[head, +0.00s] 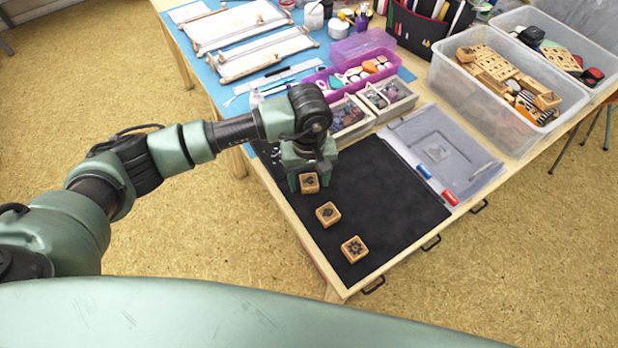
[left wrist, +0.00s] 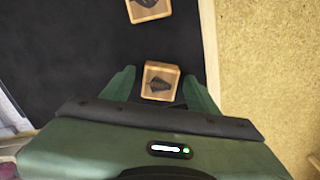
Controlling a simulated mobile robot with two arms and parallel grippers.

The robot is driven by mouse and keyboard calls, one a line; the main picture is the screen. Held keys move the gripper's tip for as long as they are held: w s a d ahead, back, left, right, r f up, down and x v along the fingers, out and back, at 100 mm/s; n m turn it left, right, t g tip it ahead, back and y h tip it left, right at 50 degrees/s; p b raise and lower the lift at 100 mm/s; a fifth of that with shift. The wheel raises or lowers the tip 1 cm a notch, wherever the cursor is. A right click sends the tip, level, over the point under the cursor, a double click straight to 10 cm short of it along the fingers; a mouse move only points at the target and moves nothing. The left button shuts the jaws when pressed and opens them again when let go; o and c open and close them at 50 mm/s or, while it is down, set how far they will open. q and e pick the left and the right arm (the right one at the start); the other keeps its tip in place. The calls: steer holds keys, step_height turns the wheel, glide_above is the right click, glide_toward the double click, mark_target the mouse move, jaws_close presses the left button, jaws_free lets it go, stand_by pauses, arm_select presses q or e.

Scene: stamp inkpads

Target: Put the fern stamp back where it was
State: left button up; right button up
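Three wooden stamp blocks lie in a row on the black mat (head: 393,207). The first block (head: 309,183) is at my left gripper (head: 309,178), the middle block (head: 328,214) is nearer the front, and the third block (head: 354,249) is by the mat's near corner. In the left wrist view my left gripper (left wrist: 160,78) is open, its green fingers on either side of a block (left wrist: 160,81) with a dark leaf-like print, with gaps visible beside it. Another block (left wrist: 148,8) shows at the top. I cannot tell surely which print is the fern. My right gripper is not in view.
Grey trays with small items (head: 388,97) and a purple box (head: 357,73) stand behind the mat. A grey sheet (head: 440,150) with blue (head: 424,171) and red (head: 450,197) markers lies to the right. A clear bin (head: 500,90) holds wooden pieces. The mat's right part is bare.

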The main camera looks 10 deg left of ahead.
mark_target(309, 180)
arm_select(q)
steer(key=shift+r, duration=0.15)
steer(key=shift+r, duration=0.2)
step_height(309, 180, up, 12)
steer(key=b, duration=0.2)
steer(key=shift+f, duration=0.15)
